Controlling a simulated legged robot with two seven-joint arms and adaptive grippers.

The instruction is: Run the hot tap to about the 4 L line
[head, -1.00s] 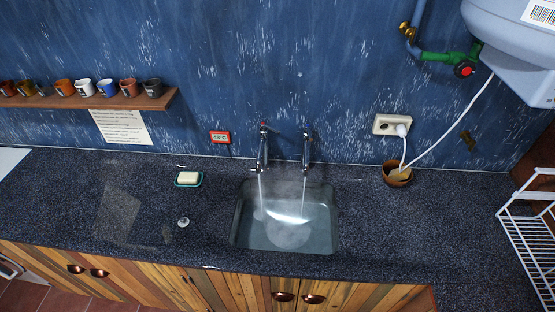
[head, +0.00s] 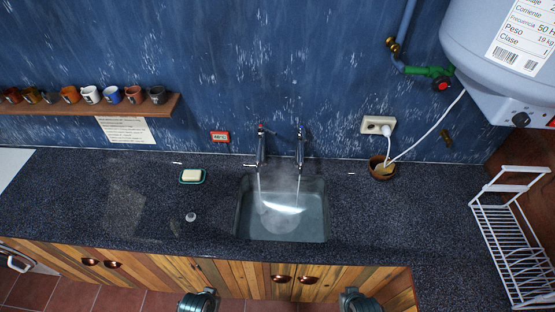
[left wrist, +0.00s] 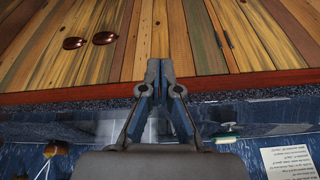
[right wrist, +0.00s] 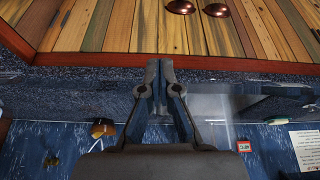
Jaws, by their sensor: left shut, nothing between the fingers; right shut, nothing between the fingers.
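The hot tap (head: 261,146), with a red mark, stands behind the sink at left. The cold tap (head: 300,146), with a blue mark, stands to its right. A thin stream falls from each tap into the sink (head: 240,226). Water (head: 284,222) covers the sink's floor, with haze above it; I cannot read any litre line. My left gripper (left wrist: 159,68) and right gripper (right wrist: 160,68) are shut and empty, in front of the wooden cabinet doors. In the head view only parts of my arms show at the bottom edge.
Soap sits on a green dish (head: 193,181) left of the sink, near a small round stopper (head: 191,217). A red-framed display (head: 220,136) is on the wall. A white rack (head: 512,250) and water heater (head: 500,60) are at right. Much of the counter is clear.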

